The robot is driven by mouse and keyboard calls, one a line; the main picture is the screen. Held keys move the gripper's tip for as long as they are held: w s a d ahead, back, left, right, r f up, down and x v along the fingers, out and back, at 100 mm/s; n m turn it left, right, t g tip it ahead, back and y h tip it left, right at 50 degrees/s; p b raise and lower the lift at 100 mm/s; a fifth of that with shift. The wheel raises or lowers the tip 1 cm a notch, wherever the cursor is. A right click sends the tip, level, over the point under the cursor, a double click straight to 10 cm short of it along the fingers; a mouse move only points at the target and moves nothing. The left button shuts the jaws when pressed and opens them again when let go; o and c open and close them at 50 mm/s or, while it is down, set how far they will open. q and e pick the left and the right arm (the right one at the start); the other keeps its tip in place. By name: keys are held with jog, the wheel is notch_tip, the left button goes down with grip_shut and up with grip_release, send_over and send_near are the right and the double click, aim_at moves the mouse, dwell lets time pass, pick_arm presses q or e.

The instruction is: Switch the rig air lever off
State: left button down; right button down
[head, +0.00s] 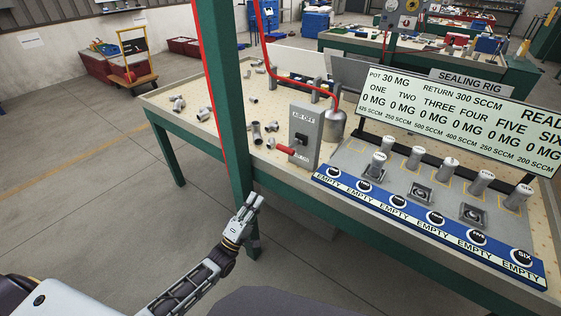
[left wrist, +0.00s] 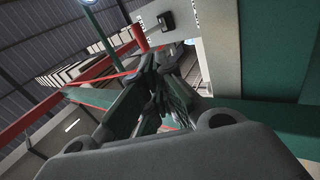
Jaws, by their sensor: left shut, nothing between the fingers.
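The rig air lever (head: 286,150) is a red handle on the front of a grey box (head: 306,122) on the bench. The box has an AIR OFF label at its top and another label, hard to read, low down by the handle. The lever sits low, by that lower label. My left gripper (head: 254,199) is shut and empty, below and left of the lever, apart from it, in front of the bench edge. In the left wrist view, its fingers (left wrist: 170,85) show below the red lever (left wrist: 139,37) and grey box. My right gripper is not in view.
A green post (head: 222,100) stands just left of the box, close to my left gripper. The sealing rig's display (head: 460,120) and blue row of EMPTY labels (head: 430,228) are to the right. Loose metal castings (head: 257,132) lie on the bench left of the box.

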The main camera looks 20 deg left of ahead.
pick_arm(q)
jog(key=r, duration=0.2)
jog(key=t, duration=0.1)
jog(key=shift+d+r+n+h, duration=0.25)
jog(key=shift+r+n+h, duration=0.05)
jog(key=shift+r+h, duration=0.1)
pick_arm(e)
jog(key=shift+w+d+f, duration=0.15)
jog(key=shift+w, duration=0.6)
pick_arm(q)
jog(key=shift+w, duration=0.1)
send_near(292, 145)
jog(key=s+a, duration=0.2)
jog(key=a, duration=0.1)
jog(key=shift+x, duration=2.85)
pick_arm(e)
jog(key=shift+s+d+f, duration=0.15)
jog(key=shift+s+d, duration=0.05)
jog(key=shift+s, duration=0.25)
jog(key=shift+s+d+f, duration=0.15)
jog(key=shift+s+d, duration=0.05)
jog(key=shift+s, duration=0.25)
pick_arm(q)
jog(key=shift+s+d+r+p, duration=0.15)
jog(key=shift+r+p, duration=0.1)
jog(key=shift+p, duration=0.25)
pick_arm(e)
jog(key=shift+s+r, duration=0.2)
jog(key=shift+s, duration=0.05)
